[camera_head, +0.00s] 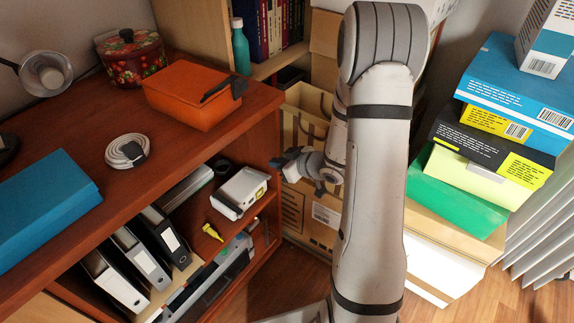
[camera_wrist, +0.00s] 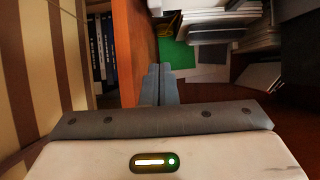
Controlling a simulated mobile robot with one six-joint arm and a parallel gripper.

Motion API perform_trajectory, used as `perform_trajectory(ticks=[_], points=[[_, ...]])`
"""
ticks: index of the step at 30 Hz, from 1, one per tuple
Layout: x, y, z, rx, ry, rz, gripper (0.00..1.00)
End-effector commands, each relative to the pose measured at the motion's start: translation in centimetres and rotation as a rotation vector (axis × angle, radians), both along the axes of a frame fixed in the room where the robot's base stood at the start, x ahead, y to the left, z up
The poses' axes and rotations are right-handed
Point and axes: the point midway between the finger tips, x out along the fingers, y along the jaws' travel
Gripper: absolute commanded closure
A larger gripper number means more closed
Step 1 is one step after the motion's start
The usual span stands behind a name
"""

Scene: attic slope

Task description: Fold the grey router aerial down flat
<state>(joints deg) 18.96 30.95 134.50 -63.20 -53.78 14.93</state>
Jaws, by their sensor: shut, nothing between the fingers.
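A small white box-shaped device (camera_head: 240,190) with dark edges lies on the open shelf below the desk top in the head view. It looks like the router, but I cannot make out a grey aerial on it for certain. My gripper (camera_head: 281,163) is to the right of this device, apart from it, just outside the shelf opening and pointing left. In the wrist view my gripper's fingers (camera_wrist: 160,85) are together with nothing between them. I cannot identify the router or its aerial in the wrist view.
Binders (camera_head: 150,255) and a yellow item (camera_head: 212,232) share the shelf. An orange box (camera_head: 193,95), a coiled white cable (camera_head: 127,151) and a blue box (camera_head: 45,210) lie on the desk top (camera_head: 85,125). Stacked boxes (camera_head: 460,205) stand to the right.

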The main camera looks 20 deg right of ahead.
Motion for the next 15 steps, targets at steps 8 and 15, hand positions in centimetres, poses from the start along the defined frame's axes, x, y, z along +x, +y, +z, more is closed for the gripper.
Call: perform_trajectory(ticks=[8,15], points=[[4.0,3.0,-3.4,-0.001,0.002,0.000,1.00],[3.2,2.2,-6.1,-0.001,0.002,-0.002,1.00]])
